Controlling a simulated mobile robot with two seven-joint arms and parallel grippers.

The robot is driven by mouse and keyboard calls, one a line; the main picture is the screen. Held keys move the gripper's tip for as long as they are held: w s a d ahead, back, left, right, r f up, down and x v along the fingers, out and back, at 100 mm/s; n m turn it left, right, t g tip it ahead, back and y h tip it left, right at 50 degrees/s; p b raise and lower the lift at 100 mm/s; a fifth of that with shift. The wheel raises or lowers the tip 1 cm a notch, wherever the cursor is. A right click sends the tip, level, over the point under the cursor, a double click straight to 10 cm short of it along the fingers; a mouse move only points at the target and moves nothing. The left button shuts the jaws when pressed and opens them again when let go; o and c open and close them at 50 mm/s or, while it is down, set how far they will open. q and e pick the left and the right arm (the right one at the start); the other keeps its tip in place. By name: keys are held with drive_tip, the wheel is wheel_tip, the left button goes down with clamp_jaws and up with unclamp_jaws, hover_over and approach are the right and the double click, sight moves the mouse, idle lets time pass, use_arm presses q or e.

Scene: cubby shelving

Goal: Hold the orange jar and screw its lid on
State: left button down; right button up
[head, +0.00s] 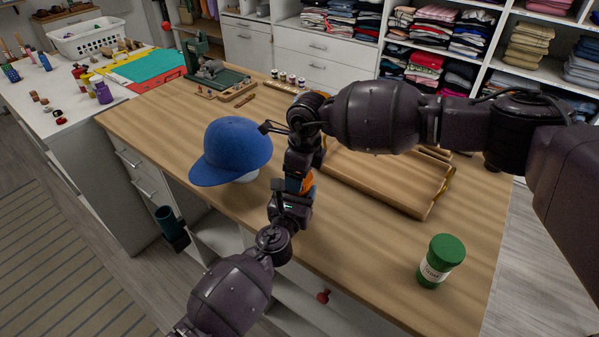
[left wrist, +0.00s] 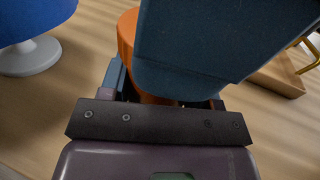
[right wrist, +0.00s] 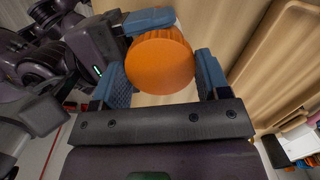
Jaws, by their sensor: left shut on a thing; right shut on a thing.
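The orange jar (head: 307,183) is held above the table, mostly hidden between my two grippers. Its round, ridged orange lid (right wrist: 160,62) faces the right wrist camera. My right gripper (right wrist: 160,78) comes from above, its blue fingers shut on either side of the lid. My left gripper (head: 294,190) comes from below and is shut on the jar's body. In the left wrist view a large blue finger covers most of the jar, with some orange (left wrist: 126,38) showing beside it. I cannot tell how far the lid is seated on the jar.
A blue cap (head: 231,150) on a white stand is just left of the grippers. A wooden tray (head: 385,185) lies to the right. A green-lidded jar (head: 440,261) stands near the front right. The tabletop's front edge runs below my left arm.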

drive_tip(key=m, duration=0.5)
drive_tip(key=shift+t, duration=0.3)
drive_tip(key=m+h, duration=0.1)
drive_tip(key=m, duration=0.9)
drive_tip(key=shift+a+m+h, duration=0.1)
drive_tip(key=shift+m+h, duration=0.2)
drive_tip(key=shift+m, duration=0.1)
drive_tip(key=m, duration=0.5)
drive_tip(key=shift+m+h, duration=0.4)
drive_tip(key=m, duration=0.7)
drive_tip(key=shift+m+g, duration=0.3)
drive_tip(key=shift+g, duration=0.1)
drive_tip(key=m, duration=0.6)
drive_tip(key=shift+g, duration=0.3)
drive_tip(key=o, duration=0.9)
drive_tip(key=shift+f, duration=0.1)
